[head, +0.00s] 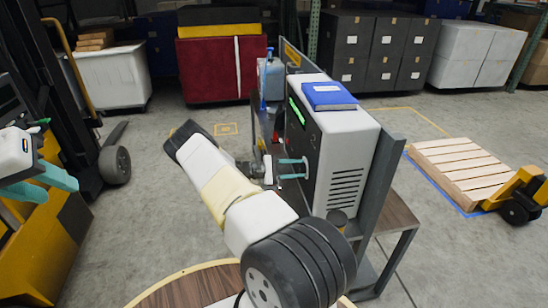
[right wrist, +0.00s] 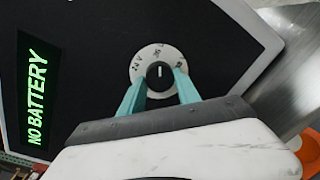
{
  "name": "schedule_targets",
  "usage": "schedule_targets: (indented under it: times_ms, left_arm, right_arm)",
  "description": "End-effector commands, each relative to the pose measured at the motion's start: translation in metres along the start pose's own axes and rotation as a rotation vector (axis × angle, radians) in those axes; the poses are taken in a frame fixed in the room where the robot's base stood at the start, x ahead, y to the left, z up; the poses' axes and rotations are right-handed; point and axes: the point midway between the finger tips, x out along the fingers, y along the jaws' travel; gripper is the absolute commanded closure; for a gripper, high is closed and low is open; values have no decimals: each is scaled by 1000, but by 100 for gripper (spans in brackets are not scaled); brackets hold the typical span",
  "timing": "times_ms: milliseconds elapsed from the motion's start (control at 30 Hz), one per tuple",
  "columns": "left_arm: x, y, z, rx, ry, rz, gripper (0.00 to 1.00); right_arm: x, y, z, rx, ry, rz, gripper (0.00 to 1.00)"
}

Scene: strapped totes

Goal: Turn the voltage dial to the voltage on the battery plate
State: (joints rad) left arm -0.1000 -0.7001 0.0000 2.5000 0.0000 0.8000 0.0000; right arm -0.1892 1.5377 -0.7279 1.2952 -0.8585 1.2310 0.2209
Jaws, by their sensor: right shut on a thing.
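The voltage dial (right wrist: 160,74) shows in the right wrist view as a black knob with a white pointer mark, inside a pale ring. The ring reads "24 V" at its upper left; its other labels are too small to read surely. The pointer mark points toward the top of the picture. My right gripper (right wrist: 160,88) has its teal fingers on either side of the knob, shut on it. In the head view the right gripper (head: 293,169) is at the charger's front face. My left gripper (head: 45,184) is open and empty at the left edge. I cannot make out a battery plate.
The charger (head: 345,140) stands on a wooden-topped bench, with a blue book (head: 328,96) on top. Its green display (right wrist: 37,89) reads "NO BATTERY". A forklift stands at left, a pallet (head: 465,168) at right.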

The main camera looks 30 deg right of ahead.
Motion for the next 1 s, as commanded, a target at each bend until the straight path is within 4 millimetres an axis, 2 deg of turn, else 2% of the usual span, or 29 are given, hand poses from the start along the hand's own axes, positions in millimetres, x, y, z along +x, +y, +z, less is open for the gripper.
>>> schedule_targets:
  times_ms: [533, 567, 633, 1000]
  left_arm:
    - [0, 0, 0, 0, 0, 0, 64]
    - [0, 0, 0, 0, 0, 0, 64]
    - [0, 0, 0, 0, 0, 0, 64]
    - [0, 0, 0, 0, 0, 0, 64]
  right_arm:
    - [-1, -1, -1, 21, 5, -1, 100]
    - [-1, -1, -1, 21, 5, -1, 55]
    - [-1, -1, -1, 21, 4, -1, 42]
    - [-3, 0, 0, 21, 3, 0, 39]
